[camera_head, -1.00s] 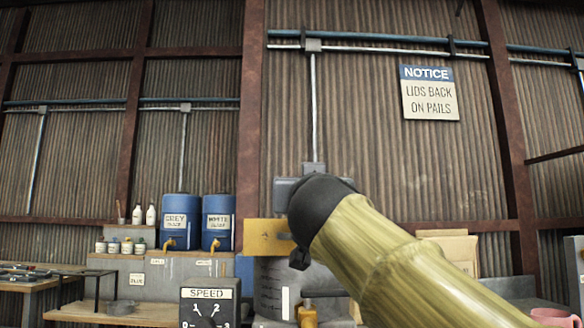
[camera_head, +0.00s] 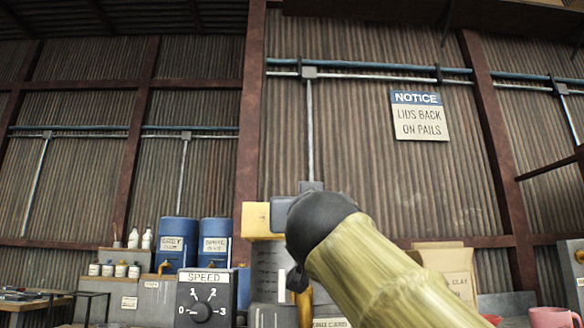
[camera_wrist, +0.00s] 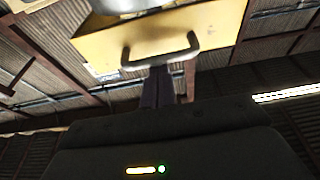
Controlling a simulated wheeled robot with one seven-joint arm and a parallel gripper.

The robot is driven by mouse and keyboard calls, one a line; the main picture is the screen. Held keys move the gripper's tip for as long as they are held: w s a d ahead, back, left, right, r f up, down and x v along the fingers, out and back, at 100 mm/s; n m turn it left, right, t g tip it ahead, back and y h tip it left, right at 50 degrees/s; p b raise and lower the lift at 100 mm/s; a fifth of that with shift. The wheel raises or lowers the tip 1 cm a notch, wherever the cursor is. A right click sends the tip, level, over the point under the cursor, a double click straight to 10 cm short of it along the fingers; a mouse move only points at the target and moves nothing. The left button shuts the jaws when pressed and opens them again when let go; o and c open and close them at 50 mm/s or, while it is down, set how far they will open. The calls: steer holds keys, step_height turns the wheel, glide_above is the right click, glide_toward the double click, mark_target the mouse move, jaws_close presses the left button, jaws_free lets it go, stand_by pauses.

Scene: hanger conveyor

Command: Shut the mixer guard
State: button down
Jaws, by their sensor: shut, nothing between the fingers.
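The mixer guard (camera_head: 258,221) is a yellow panel left of my dark wrist in the head view. In the wrist view the yellow panel (camera_wrist: 215,22) fills the upper middle, with a grey bar handle (camera_wrist: 160,57) along its near edge. My gripper (camera_wrist: 160,72) is shut and empty, its fingertips right by the middle of the handle. I cannot tell whether they touch it. In the head view my arm hides the gripper and part of the mixer. A grey rounded part (camera_wrist: 125,5) shows at the top of the wrist view.
A speed dial box (camera_head: 206,300) stands front left of the mixer. Blue barrels (camera_head: 178,243) and small jars (camera_head: 120,270) stand behind at left. A cardboard box (camera_head: 445,265) and a pink mug (camera_head: 550,317) are at right. A notice sign (camera_head: 419,115) hangs on the wall.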

steer(key=shift+w+a+f, duration=0.1)
steer(key=shift+w+f, duration=0.15)
steer(key=shift+f, duration=0.45)
step_height(320, 180, up, 5)
steer(key=s+p, duration=0.1)
steer(key=p, duration=0.2)
steer(key=f+b+v, duration=0.2)
steer(key=b+v, duration=0.5)
steer(key=v, duration=0.3)
steer(key=shift+w, duration=0.2)
steer(key=shift+w, duration=0.1)
